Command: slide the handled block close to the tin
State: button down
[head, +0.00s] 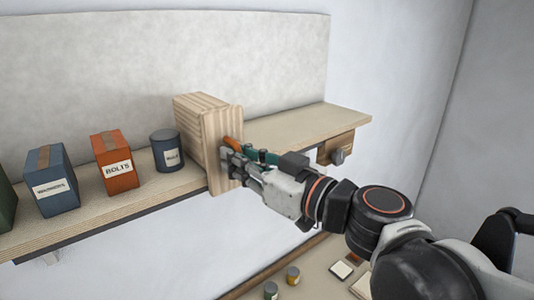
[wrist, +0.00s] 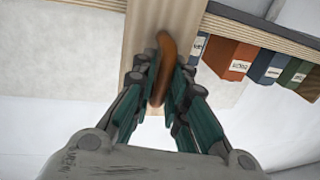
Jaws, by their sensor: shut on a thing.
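The handled block (head: 195,115) is a tall pale wooden block standing on the shelf. Its orange-brown handle (wrist: 165,66) is on its front face. My gripper (wrist: 159,90) is shut on the handle, one finger on each side. In the head view my gripper (head: 232,160) reaches the block from the right and hides most of the handle. The dark grey-blue tin (head: 166,150) stands on the shelf just left of the block. Only a narrow gap, if any, shows between them; I cannot tell whether they touch.
An orange box labelled BOLTS (head: 115,162), a blue box (head: 51,180) and a green box stand left of the tin. The shelf (head: 300,127) is clear right of the block. Small items lie on a surface below.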

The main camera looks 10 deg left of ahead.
jog(key=shift+w+r, duration=0.1)
jog(key=shift+r, duration=0.05)
jog(key=c, duration=1.7)
grip_release()
jog(key=shift+o, duration=0.2)
jog(key=v, duration=1.2)
